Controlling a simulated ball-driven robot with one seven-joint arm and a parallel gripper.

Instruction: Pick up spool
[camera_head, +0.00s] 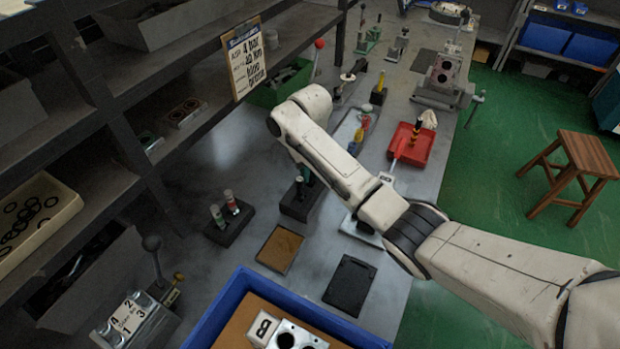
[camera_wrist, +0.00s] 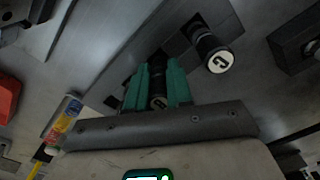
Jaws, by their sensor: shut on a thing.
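In the head view my gripper (camera_head: 303,178) is low over that dark block (camera_head: 297,208), mostly hidden behind my arm. I cannot tell whether the held spool is still seated in the block or clear of it.
A brown pad (camera_head: 279,249), a black mat (camera_head: 350,285) and a blue-rimmed tray (camera_head: 236,289) lie nearer. A red tray (camera_head: 421,153) is at the right. Shelves (camera_head: 170,135) line the left.

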